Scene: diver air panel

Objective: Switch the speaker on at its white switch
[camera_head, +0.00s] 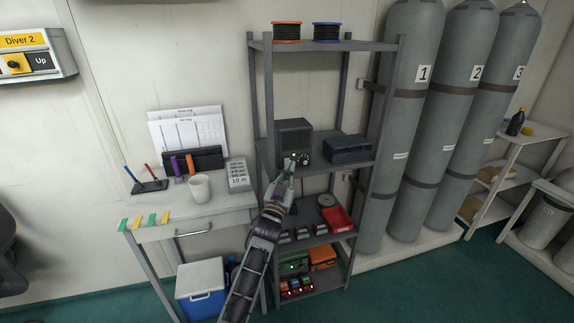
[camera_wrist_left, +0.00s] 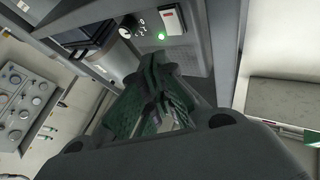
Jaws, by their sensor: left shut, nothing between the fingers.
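The speaker (camera_head: 293,137) is a dark box on the middle shelf of the grey rack. My left gripper (camera_head: 289,170) is shut and empty, just in front of the speaker's lower front. In the left wrist view its green-padded fingertips (camera_wrist_left: 157,75) are close below the lamp; whether they touch the face I cannot tell. My right gripper is not in view.
A dark blue case (camera_head: 348,150) stands right of the speaker on the same shelf. A desk with a white mug (camera_head: 200,189) stands at left; grey cylinders (camera_head: 409,120) stand at right.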

